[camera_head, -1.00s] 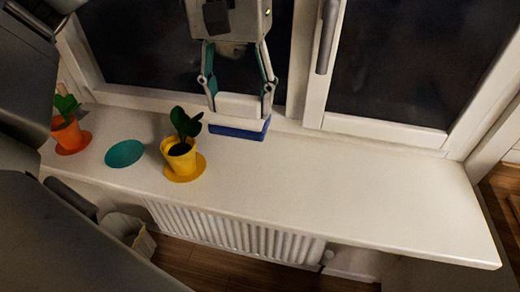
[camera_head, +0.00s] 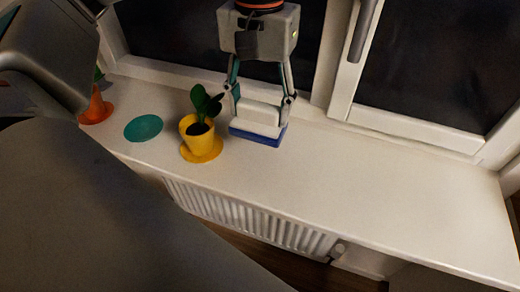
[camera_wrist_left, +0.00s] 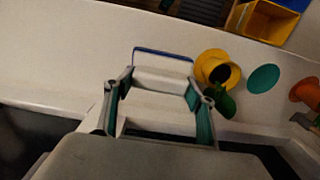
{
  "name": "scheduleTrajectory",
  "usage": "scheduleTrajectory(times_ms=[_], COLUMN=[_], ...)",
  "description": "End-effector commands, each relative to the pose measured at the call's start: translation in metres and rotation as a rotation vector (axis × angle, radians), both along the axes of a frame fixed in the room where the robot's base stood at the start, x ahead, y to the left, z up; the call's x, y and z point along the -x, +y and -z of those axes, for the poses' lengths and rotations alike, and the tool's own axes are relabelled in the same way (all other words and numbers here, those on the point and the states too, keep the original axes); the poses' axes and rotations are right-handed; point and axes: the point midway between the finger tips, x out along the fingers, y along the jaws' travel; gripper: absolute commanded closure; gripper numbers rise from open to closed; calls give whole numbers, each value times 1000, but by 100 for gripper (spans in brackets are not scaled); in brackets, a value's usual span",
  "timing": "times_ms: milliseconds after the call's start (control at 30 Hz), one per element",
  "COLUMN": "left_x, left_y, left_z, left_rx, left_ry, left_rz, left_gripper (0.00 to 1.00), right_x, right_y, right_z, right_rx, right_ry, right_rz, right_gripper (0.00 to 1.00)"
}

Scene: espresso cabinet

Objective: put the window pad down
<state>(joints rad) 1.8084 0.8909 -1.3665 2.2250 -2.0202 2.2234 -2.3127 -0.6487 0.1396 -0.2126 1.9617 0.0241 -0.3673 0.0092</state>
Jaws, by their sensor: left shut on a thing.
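The window pad (camera_head: 256,116) is a white block with a blue underside. My left gripper (camera_head: 260,104) is shut on it, with one finger at each end. The pad is level, low over the white window sill (camera_head: 350,180), just right of the yellow pot (camera_head: 198,136). I cannot tell whether its blue underside touches the sill. In the left wrist view the pad (camera_wrist_left: 163,80) sits between the fingers, its blue edge showing on the far side. My right gripper is not in view.
The yellow pot holds a green plant and stands on a yellow disc (camera_head: 205,154). A bare teal disc (camera_head: 143,128) and an orange pot (camera_head: 97,108) are further left. Dark window panes and frames (camera_head: 400,125) stand behind. The sill to the right is clear.

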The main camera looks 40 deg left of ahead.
Motion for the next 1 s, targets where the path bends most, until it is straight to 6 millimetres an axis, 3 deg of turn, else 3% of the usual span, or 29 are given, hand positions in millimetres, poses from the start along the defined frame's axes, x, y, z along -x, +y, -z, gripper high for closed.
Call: scheduleTrajectory(times_ms=[100, 300, 567, 800, 1000], left_x=[1, 1, 1, 1, 0], left_y=[0, 0, 0, 0, 0], left_z=[31, 65, 82, 113, 117], left_rx=[0, 0, 0, -1, 1], left_ry=[7, 4, 2, 2, -1], left_rz=[2, 0, 0, 0, 1], left_gripper=[62, 62, 62, 62, 62], right_x=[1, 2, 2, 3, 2], right_y=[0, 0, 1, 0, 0], right_z=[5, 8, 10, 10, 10], right_rx=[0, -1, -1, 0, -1], right_ry=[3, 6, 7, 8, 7], right_rz=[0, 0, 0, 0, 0], right_gripper=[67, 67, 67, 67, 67])
